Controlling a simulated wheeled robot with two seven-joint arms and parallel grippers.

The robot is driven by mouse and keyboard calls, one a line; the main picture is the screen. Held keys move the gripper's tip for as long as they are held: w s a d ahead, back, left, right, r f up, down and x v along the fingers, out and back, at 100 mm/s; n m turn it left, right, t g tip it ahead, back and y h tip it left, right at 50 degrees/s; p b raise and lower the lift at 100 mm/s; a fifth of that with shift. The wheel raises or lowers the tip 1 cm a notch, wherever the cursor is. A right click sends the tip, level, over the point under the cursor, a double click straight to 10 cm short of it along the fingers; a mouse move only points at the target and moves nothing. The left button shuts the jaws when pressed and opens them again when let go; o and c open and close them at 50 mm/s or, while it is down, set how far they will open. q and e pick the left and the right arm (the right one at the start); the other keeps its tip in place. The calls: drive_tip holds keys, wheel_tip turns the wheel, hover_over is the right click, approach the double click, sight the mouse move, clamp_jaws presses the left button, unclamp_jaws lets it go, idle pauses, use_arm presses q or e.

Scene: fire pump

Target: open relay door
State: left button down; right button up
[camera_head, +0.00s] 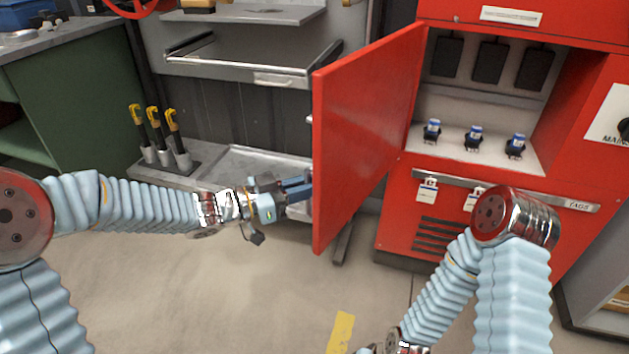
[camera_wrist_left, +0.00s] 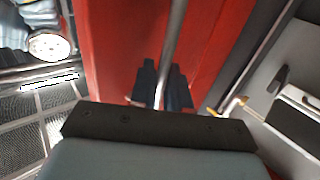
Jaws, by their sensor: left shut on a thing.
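The red relay door (camera_head: 365,135) stands swung out from the red cabinet (camera_head: 480,235), with the relay compartment exposed. Its outer face is turned to the left, away from the head camera. A slim silver handle bar (camera_wrist_left: 176,40) runs along the door's red face in the left wrist view. My left gripper (camera_head: 300,188) is at the outer face near the door's free edge. In the left wrist view its dark fingers (camera_wrist_left: 162,88) are shut on the bar. My right arm reaches down at the lower right, and its gripper is out of the frame.
Several blue-topped parts, one being a relay (camera_head: 474,136), stand on the compartment shelf. White tags hang from a rail (camera_head: 560,198) below it. A workbench with a drawer (camera_head: 240,70) and yellow-handled tools (camera_head: 153,122) are left of the door. The floor in front is clear.

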use_arm(q)
drive_tip(key=shift+w+r, duration=0.2)
drive_tip(key=shift+w, duration=0.05)
drive_tip(key=c, duration=1.5)
unclamp_jaws()
drive_tip(key=shift+o, duration=0.9)
drive_tip(key=shift+w+d+f, duration=0.1)
drive_tip(key=shift+d, duration=0.05)
drive_tip(key=v, duration=1.4)
drive_tip(key=shift+w, duration=0.15)
